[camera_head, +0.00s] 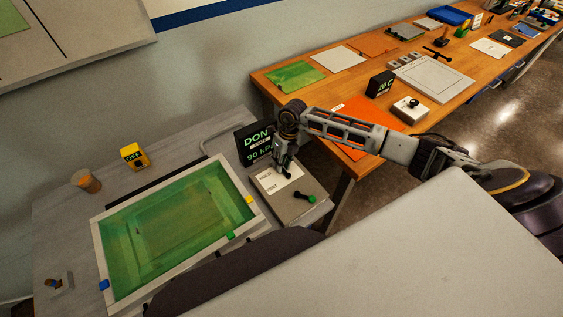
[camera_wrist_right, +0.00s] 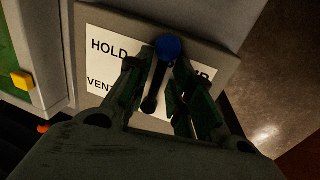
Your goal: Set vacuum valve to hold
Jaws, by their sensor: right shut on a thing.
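The valve box (camera_head: 304,212) stands right of the resin bath, with a white label reading HOLD and VENT. In the right wrist view the label (camera_wrist_right: 107,71) shows HOLD at upper left, VENT below it, and a partly covered word ending in "MP" at right. The knob lies between HOLD and the covered word. My left gripper is out of view.
The green resin bath (camera_head: 248,214) lies left of the box. A black display (camera_head: 255,143) reading 90 kPa stands behind it. A yellow OFF box (camera_head: 135,156) and a brown cylinder (camera_head: 86,181) stand at left. A wooden bench (camera_head: 345,84) extends right.

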